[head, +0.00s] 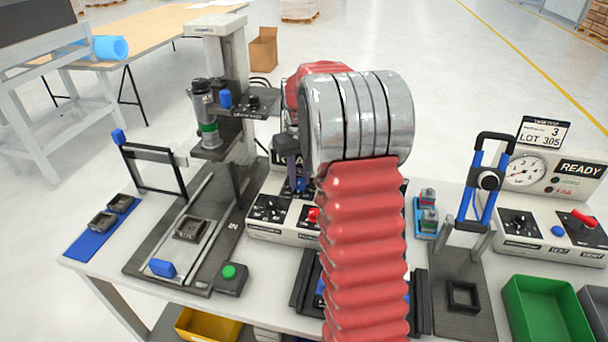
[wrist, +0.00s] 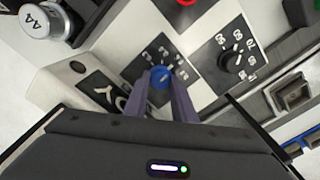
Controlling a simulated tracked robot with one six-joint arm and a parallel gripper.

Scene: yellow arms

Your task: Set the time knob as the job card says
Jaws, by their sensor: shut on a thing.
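My gripper (wrist: 160,88) is shut on a small blue knob (wrist: 160,74) in the wrist view, one purple finger on each side. The knob sits on a black dial plate with white marks, too small to read. A black knob (wrist: 231,61) with a white pointer sits on a second marked plate to the right. In the head view my gripper (head: 294,172) reaches down to the control box (head: 285,237), and my red arm hides much of it. A card (head: 542,132) at the right shows "3" and "LOT 305"; its smaller text is unreadable.
A press stand (head: 225,60) rises at the left, with a green button box (head: 231,278) in front. A tester (head: 553,185) reading "READY", a blue-handled clamp (head: 487,180) and a green bin (head: 545,312) stand at the right. A red button (head: 313,215) is close to the gripper.

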